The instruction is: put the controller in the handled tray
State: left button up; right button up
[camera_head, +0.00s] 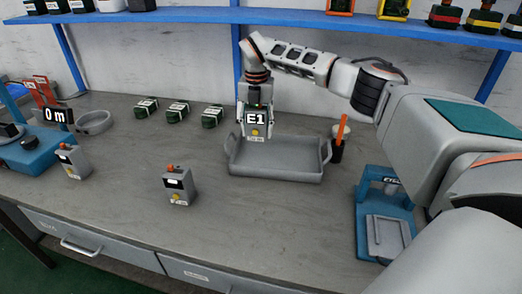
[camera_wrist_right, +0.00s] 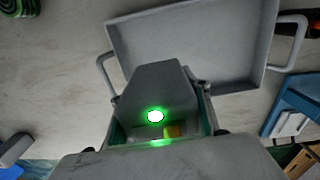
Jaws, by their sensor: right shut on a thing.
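The handled tray (camera_head: 275,170) is grey and shallow, with a handle at each end, and lies on the bench. It also shows in the wrist view (camera_wrist_right: 195,40). My right gripper (camera_head: 257,106) points down over the tray's left rear part. It is shut on a grey controller (camera_head: 256,133) with an E1 display and a yellow button. The held controller also shows in the wrist view (camera_wrist_right: 155,90), with a green light. Its lower end overlaps the tray in the head view; I cannot tell whether it touches. My left gripper is not in view.
Two similar grey devices (camera_head: 180,186) (camera_head: 75,161) stand left of the tray. Several green blocks (camera_head: 177,112) lie behind them. An orange-handled tool in a dark holder (camera_head: 337,150) is close to the tray's right handle. A blue fixture (camera_head: 384,235) stands front right. The bench before the tray is clear.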

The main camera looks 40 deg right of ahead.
send_over(257, 156)
notch_tip(257, 156, down, 5)
jog(key=shift+s+r+b, duration=0.15)
jog(key=shift+r+b, duration=0.05)
jog(key=shift+b, duration=0.15)
notch_tip(257, 156, down, 3)
jog(key=shift+r, duration=0.1)
jog(key=shift+f+b, duration=0.35)
jog(key=shift+f, duration=0.05)
jog(key=shift+r, duration=0.1)
jog(key=o, duration=1.3)
jog(key=shift+f, duration=0.2)
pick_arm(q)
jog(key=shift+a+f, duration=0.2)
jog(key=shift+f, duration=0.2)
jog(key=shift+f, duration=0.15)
pick_arm(e)
jog(key=shift+r, duration=0.1)
